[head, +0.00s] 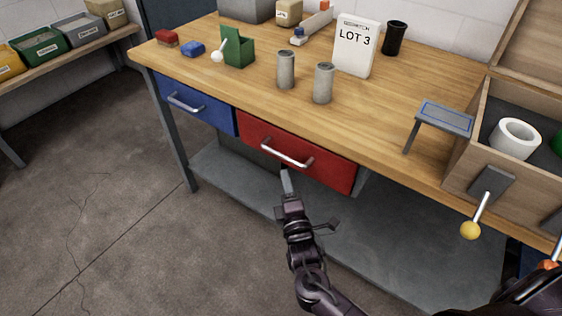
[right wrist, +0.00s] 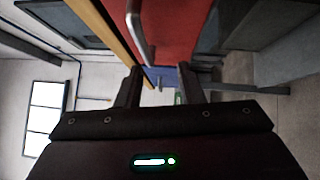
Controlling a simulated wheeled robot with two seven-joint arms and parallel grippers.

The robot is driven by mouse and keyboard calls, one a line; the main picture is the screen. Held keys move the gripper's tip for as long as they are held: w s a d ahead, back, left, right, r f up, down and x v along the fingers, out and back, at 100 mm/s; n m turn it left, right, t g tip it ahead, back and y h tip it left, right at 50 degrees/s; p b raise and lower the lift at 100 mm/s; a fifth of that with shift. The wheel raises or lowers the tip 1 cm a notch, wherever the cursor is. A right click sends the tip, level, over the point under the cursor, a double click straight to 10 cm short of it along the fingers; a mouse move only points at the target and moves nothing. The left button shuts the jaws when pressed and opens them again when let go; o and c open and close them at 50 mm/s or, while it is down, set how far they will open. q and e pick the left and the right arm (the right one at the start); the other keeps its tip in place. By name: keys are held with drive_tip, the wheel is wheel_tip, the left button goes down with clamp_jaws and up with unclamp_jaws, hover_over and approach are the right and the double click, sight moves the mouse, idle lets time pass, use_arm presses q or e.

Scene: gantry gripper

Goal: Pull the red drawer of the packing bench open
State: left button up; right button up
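The red drawer (head: 322,167) sits under the front edge of the packing bench (head: 300,110) and looks shut. Its silver bar handle (head: 287,154) runs across its front. My right gripper (head: 287,182) is just below and in front of this handle in the head view. In the right wrist view my right gripper (right wrist: 160,74) has its two fingers apart with nothing held between them. There the handle (right wrist: 139,32) lies ahead of the fingertips, nearer the left finger, with the red drawer front (right wrist: 175,28) behind it. I cannot tell whether a finger touches the handle. My left gripper is not in view.
A blue drawer (head: 195,103) with its own handle is to the left of the red one. A grey lower shelf (head: 420,240) runs beneath. Cans, a LOT 3 sign (head: 355,48) and a wooden box (head: 470,155) stand on the bench. The floor in front is clear.

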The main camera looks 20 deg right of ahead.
sight(280, 153)
drive_tip(key=shift+w+r, duration=0.8)
drive_tip(key=shift+r, duration=0.25)
drive_tip(key=shift+w+d+r, duration=0.1)
drive_tip(key=shift+w+d, duration=0.05)
drive_tip(key=shift+w, duration=0.9)
drive_tip(key=shift+w+d+r, duration=0.1)
drive_tip(key=shift+w+r, duration=0.05)
drive_tip(key=shift+w, duration=0.85)
drive_tip(key=shift+w+d+r, duration=0.1)
drive_tip(key=shift+w+d, duration=0.05)
drive_tip(key=shift+w, duration=0.9)
clamp_jaws()
